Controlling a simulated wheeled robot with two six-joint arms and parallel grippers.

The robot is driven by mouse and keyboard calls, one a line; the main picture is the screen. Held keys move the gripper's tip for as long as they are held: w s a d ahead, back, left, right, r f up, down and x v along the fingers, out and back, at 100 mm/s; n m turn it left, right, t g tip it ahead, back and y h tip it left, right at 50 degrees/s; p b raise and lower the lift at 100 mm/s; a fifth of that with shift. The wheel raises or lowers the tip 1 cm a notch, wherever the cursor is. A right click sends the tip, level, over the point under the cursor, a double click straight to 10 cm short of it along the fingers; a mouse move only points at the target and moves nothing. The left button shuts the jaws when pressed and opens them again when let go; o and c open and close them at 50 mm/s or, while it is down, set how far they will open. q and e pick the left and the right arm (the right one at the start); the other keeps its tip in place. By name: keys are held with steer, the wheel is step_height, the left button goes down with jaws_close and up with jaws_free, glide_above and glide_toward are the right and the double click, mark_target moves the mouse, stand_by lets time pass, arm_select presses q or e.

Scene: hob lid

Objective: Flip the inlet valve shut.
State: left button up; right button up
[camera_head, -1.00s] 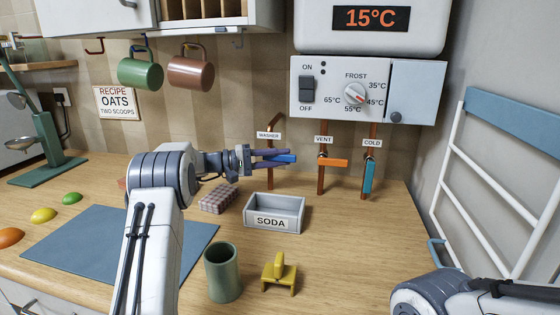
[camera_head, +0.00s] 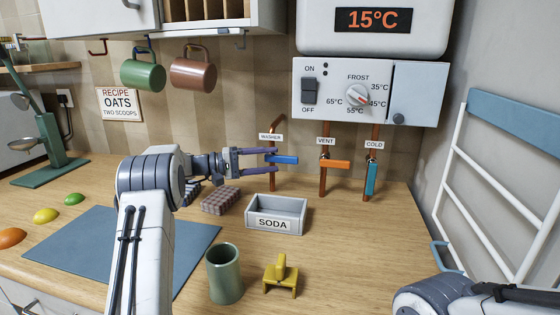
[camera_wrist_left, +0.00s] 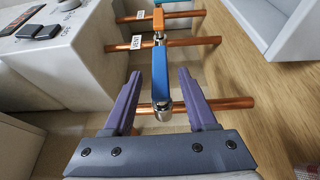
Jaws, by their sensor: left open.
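Three copper pipes with lever valves rise at the back of the counter. The one labelled WASHER has a blue lever (camera_head: 284,160), VENT an orange lever (camera_head: 336,164), COLD a teal lever (camera_head: 371,178). No label reads inlet. Blue and orange levers stick out crosswise to their pipes; teal hangs along its pipe. My left gripper (camera_head: 268,161) is open at the blue lever. In the left wrist view the blue lever (camera_wrist_left: 161,72) lies between the spread fingers, with gaps on both sides.
The white heater box (camera_head: 350,88) hangs above the pipes. A grey SODA bin (camera_head: 290,228), a green cup (camera_head: 224,280) and a yellow stand (camera_head: 281,283) are on the counter in front. A white rack (camera_head: 480,170) stands at right.

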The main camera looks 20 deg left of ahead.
arm_select(q)
steer(key=v, duration=0.6)
steer(key=shift+a, duration=0.2)
steer(key=shift+s, duration=0.15)
